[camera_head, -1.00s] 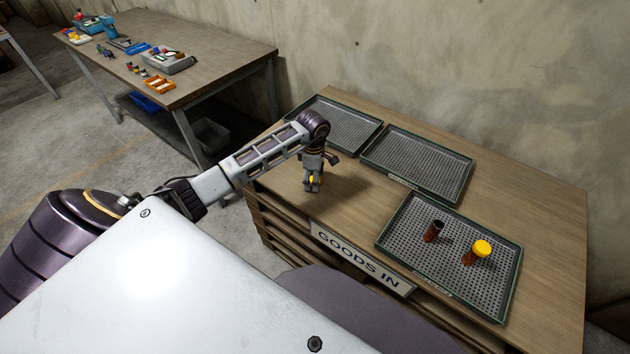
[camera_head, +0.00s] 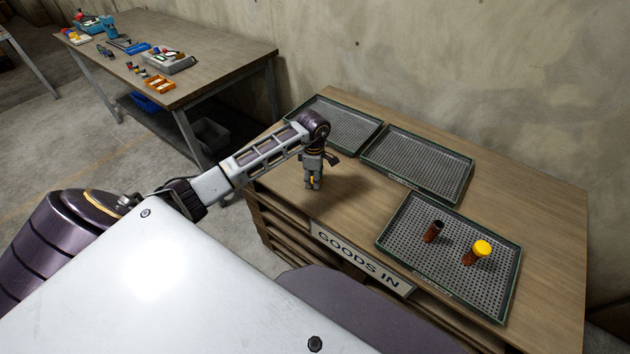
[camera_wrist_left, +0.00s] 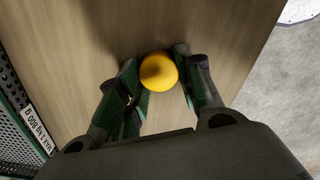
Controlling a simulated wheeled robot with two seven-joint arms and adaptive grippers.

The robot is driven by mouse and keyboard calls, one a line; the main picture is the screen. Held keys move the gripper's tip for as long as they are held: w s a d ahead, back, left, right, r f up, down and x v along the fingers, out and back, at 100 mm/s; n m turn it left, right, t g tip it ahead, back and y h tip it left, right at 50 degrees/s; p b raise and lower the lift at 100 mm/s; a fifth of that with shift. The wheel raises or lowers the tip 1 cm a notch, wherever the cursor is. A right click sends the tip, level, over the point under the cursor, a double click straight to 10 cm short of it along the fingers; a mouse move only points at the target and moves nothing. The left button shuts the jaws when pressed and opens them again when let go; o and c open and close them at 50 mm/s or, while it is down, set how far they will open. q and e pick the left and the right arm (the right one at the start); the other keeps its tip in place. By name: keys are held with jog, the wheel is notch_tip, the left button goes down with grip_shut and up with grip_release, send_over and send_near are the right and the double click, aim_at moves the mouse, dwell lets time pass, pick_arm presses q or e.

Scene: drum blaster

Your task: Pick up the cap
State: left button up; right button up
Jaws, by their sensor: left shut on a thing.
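A yellow cap (camera_wrist_left: 159,71) is between the fingers of my left gripper (camera_wrist_left: 158,78) in the left wrist view, touched on both sides. Another yellow cap (camera_head: 482,247) sits on a brown cylinder (camera_head: 470,258) in the front right tray. My right gripper is not in view.
The front right tray (camera_head: 388,246) also holds an open brown cylinder (camera_head: 433,232). Two empty trays, a left one (camera_head: 345,125) and a middle one (camera_head: 420,160), lie along the back. A GOODS IN sign (camera_head: 360,258) is on the table's front. A cluttered workbench (camera_head: 215,60) stands back left.

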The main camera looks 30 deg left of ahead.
pick_arm(q)
jog(key=shift+r, duration=0.75)
notch_tip(320, 180, up, 8)
jog(key=shift+r, duration=0.25)
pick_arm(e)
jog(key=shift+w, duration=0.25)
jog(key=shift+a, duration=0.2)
